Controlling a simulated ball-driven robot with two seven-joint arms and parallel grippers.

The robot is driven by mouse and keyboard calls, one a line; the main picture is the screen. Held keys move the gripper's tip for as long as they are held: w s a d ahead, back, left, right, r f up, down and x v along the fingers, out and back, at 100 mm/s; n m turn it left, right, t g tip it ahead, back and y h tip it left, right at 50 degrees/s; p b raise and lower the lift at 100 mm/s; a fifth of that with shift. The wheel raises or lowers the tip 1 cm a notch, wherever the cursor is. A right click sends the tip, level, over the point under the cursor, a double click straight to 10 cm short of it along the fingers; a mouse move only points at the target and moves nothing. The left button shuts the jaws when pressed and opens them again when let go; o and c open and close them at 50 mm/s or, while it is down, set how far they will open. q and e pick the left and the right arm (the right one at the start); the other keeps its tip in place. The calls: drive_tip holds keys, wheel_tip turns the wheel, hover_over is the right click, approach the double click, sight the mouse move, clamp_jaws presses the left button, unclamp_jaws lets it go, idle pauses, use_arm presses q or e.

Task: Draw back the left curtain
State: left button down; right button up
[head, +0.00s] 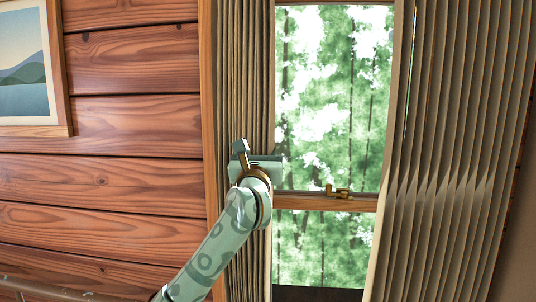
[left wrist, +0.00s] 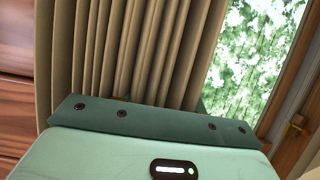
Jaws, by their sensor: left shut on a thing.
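The left curtain (head: 243,60) is beige and pleated, bunched narrow at the left side of the window. It also shows in the left wrist view (left wrist: 130,50), its folds rising just beyond the gripper. My left gripper (head: 262,160) is at the curtain's mid height, shut on it near its right edge. The fingertips are hidden in the left wrist view behind the gripper's green body (left wrist: 150,140). The right gripper is in neither view.
The right curtain (head: 450,120) hangs over the window's right side, pinched in at mid height. Bare glass (head: 325,100) lies between the curtains, with a brass latch (head: 339,192) on the crossbar. A framed picture (head: 28,65) hangs on the plank wall at the left.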

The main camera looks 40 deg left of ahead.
use_arm(q)
drive_tip(key=shift+s+a, duration=0.15)
drive_tip(key=shift+a, duration=0.1)
drive_tip(key=shift+d, duration=0.1)
drive_tip(key=c, duration=0.8)
unclamp_jaws()
drive_tip(key=shift+c, duration=0.2)
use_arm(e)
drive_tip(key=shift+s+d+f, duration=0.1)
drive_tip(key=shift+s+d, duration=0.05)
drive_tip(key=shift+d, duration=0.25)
use_arm(q)
drive_tip(key=b+v, duration=0.3)
drive_tip(key=v, duration=1.3)
drive_tip(key=shift+f+b, duration=0.2)
drive_tip(key=shift+b, duration=0.2)
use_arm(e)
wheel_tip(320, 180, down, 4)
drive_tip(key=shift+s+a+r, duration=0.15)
use_arm(q)
drive_tip(key=shift+s, duration=0.1)
